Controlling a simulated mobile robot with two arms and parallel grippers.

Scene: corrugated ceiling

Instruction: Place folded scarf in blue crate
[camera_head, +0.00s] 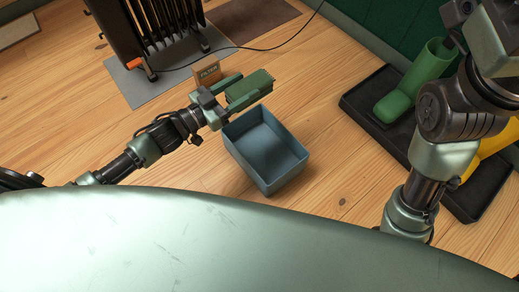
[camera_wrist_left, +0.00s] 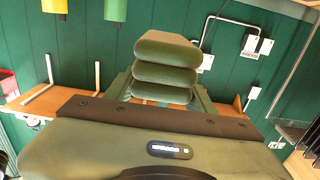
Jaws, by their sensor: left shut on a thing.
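The folded scarf (camera_head: 249,88) is a dark green stack of folds. My left gripper (camera_head: 246,96) is shut on it and holds it beside the far rim of the blue crate. In the left wrist view the scarf (camera_wrist_left: 165,68) shows as thick green layers between the fingers. The blue crate (camera_head: 248,167) stands on the wooden floor, open at the top, and its visible inside looks empty. My right arm comes in at the right edge of the head view; its fingertips are not clearly seen.
A small brown box with lettering (camera_head: 207,73) stands behind my left gripper. A dark radiator (camera_head: 122,45) stands on a grey mat at the back. At right, a black tray (camera_head: 366,112) holds green boots (camera_head: 414,85) and something yellow. Floor around the crate is clear.

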